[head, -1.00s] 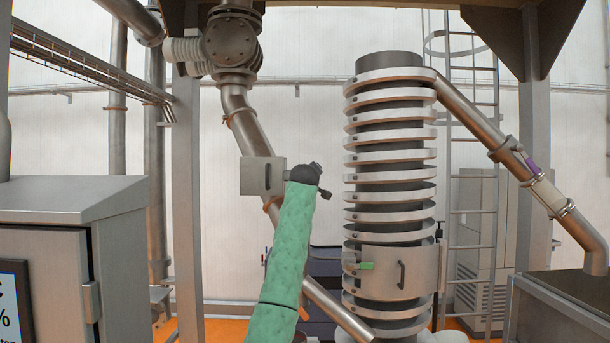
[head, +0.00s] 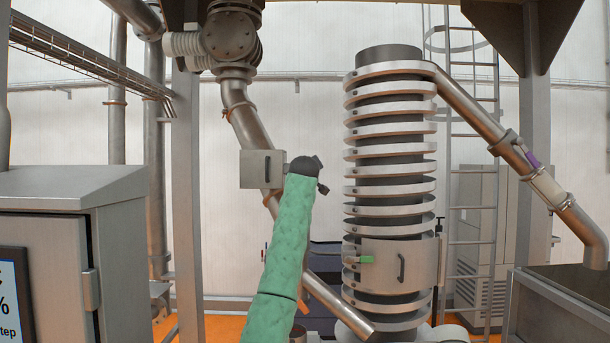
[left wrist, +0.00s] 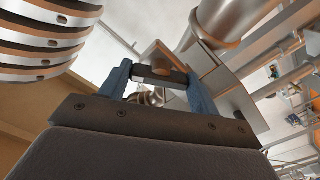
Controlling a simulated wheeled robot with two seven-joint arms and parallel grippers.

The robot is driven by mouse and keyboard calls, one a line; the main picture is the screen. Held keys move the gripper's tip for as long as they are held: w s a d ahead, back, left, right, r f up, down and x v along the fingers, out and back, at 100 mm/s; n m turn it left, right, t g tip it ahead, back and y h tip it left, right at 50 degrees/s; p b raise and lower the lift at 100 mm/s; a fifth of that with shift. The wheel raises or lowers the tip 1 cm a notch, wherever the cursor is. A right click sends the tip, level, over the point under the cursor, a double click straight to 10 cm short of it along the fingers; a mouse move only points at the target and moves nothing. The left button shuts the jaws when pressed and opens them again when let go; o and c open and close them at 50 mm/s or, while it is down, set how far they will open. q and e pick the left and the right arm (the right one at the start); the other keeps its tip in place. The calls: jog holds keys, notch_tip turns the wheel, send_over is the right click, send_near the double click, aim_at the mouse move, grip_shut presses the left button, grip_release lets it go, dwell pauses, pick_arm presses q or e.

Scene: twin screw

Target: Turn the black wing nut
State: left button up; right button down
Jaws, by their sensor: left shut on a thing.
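My left arm, in a green sleeve, rises through the middle of the head view and ends in a dark wrist and gripper (head: 305,168) beside a grey metal box (head: 256,168) on the slanted pipe. In the left wrist view my left gripper (left wrist: 160,78) has two blue fingers closed on the ends of a short black bar, the black wing nut (left wrist: 152,75). The bar spans the gap between the fingertips, in front of the box (left wrist: 215,88). In the head view the wing nut cannot be told apart from the dark wrist. My right gripper is not in view.
A grey cabinet (head: 70,200) is at left. Open space lies between arm and column.

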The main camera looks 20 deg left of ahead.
pick_arm(q)
jog(key=shift+m+b, duration=2.05)
jog(key=shift+m, duration=1.25)
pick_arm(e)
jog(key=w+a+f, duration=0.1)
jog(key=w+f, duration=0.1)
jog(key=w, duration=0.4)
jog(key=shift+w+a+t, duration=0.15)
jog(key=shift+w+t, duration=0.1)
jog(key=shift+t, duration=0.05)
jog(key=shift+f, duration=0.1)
pick_arm(q)
jog(key=o, duration=1)
jog(key=shift+c, duration=0.2)
